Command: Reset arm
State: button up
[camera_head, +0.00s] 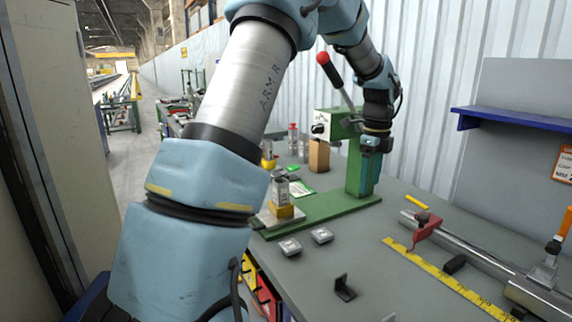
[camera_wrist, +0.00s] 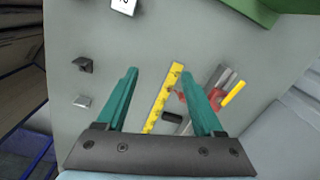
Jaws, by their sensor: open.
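My arm crosses the head view from the lower left, bends at the top and hangs down over the bench. My gripper (camera_head: 369,180) points down in front of or beside the upright of the green press (camera_head: 322,207); I cannot tell the exact gap. In the wrist view my gripper (camera_wrist: 157,73) has its two teal fingers wide apart, with nothing held between them. The grey bench top and part of the yellow ruler (camera_wrist: 163,97) show beyond the fingers.
A red-knobbed lever (camera_head: 335,76) rises from the press near my wrist. Two small metal blocks (camera_head: 321,235) and a black bracket (camera_head: 344,288) lie on the bench (camera_head: 375,245). A rail with a red clamp (camera_head: 425,229) lies right. A blue shelf (camera_head: 515,119) juts out behind.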

jog(key=s+a+f+n, duration=0.1)
jog(key=s+a+n, duration=0.4)
jog(key=a+n, duration=0.3)
jog(key=s+a+f+n, duration=0.2)
jog(key=s+a+n, duration=0.4)
jog(key=a+n, duration=0.3)
jog(key=s+a+f+n+t, duration=0.1)
jog(key=s+a+f+n, duration=0.1)
jog(key=s+a+n, duration=0.3)
jog(key=a+n, duration=0.4)
jog(key=a, duration=0.3)
jog(key=shift+s+f, duration=0.2)
jog(key=shift+f, duration=0.05)
jog(key=shift+a, duration=0.1)
jog(key=shift+c, duration=0.2)
